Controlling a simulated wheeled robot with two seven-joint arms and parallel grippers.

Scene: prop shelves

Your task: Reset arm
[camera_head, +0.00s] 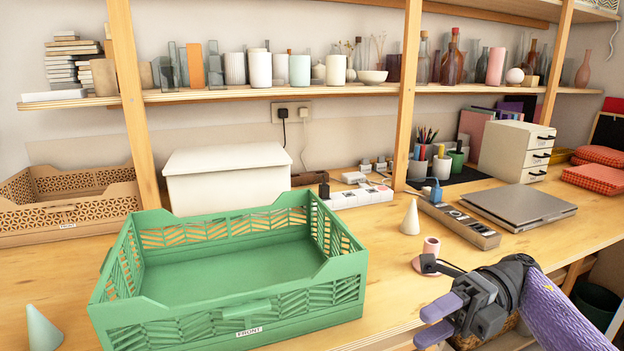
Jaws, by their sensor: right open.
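My right gripper (438,319) is at the lower right, at the front edge of the table. Its purple fingers are apart and nothing is between them. My purple right arm (562,318) comes in from the lower right corner. The gripper is to the right of the green crate (248,332) and apart from it. My left gripper is not in view.
The green crate stands empty on the wooden table (392,268). A small pink candle holder (431,246), a white cone (410,218), a power strip (460,222) and a laptop (520,205) lie beyond the gripper. A pale green cone (42,330) stands at the left.

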